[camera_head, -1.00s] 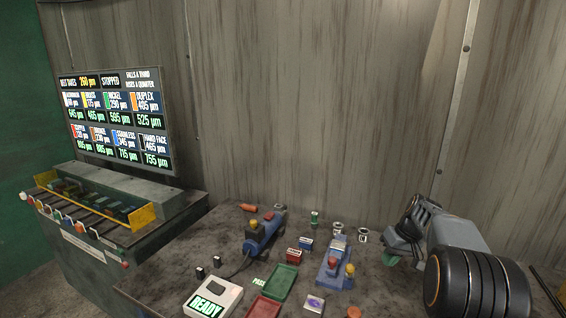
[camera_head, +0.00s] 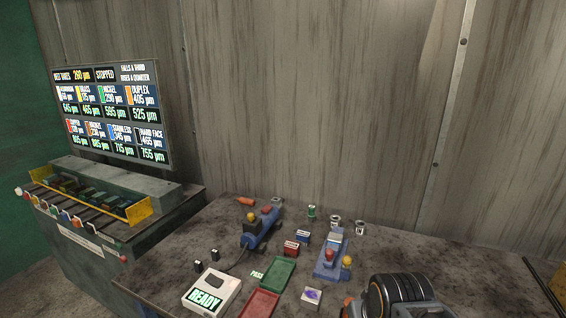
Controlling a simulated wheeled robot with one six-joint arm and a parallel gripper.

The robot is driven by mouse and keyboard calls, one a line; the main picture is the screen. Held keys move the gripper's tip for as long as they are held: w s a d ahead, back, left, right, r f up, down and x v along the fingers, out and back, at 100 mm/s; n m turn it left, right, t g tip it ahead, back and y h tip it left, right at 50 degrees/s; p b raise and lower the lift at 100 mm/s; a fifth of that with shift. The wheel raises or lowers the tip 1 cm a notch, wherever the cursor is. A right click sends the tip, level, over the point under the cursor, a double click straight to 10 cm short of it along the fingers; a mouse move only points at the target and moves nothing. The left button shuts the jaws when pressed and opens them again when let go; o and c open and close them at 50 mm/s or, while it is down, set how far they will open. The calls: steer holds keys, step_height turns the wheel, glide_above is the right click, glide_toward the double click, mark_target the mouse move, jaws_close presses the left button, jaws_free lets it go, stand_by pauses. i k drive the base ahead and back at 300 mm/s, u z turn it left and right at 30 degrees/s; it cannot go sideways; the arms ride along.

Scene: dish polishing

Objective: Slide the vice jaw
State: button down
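What looks like the vice is a long blue fixture (camera_head: 326,268) on the bench, right of centre. It has a pale grey block near its far end, a red knob (camera_head: 329,255) and a yellow knob (camera_head: 347,262) near its close end. I cannot tell from here how far its jaw stands open. Part of my arm, with a dark ringed joint, shows at the bottom edge, right of and closer than the blue fixture. My gripper's fingers do not show.
A blue machine (camera_head: 262,228) with a cable stands left of the fixture. A green tray (camera_head: 277,272), a red tray (camera_head: 261,304) and a READY box (camera_head: 212,292) lie in front. Small cups and blocks surround the fixture. The bench's right side is mostly clear.

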mark_target(331, 250)
steer(key=k, duration=0.5)
steer(key=u, duration=2.05)
steer(key=i, duration=1.05)
steer(key=z, duration=2.9)
steer(key=i, duration=0.5)
steer(key=u, duration=0.05)
